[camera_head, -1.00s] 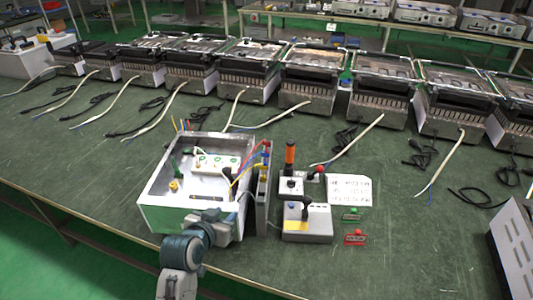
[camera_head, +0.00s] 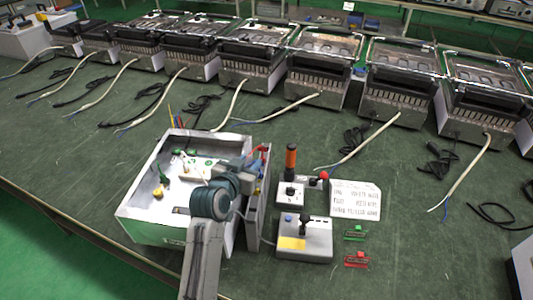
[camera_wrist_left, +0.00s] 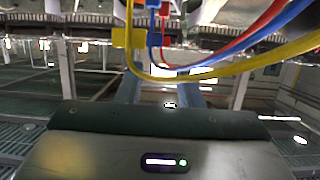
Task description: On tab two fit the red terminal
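The open metal box (camera_head: 150,215) stands on the bench with a white block (camera_head: 196,165) inside. My left gripper (camera_head: 243,168) reaches over the box's right side, by the upright panel (camera_head: 258,200). In the left wrist view, its two bluish fingers (camera_wrist_left: 162,95) stand apart with no terminal visible between them. Ahead and above hang the red wire (camera_wrist_left: 240,50) with its red terminal (camera_wrist_left: 164,9), the blue wire (camera_wrist_left: 230,58) and the yellow wire (camera_wrist_left: 200,77) with a yellow terminal (camera_wrist_left: 119,38). The tabs are not clear. My right gripper is not in view.
Right of the panel stand a grey control box (camera_head: 305,240) with a black lever, an orange-handled tool (camera_head: 291,160) and a white label card (camera_head: 355,200). Small green (camera_head: 355,234) and red (camera_head: 356,260) tags lie nearby. A row of heaters (camera_head: 320,65) lines the back.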

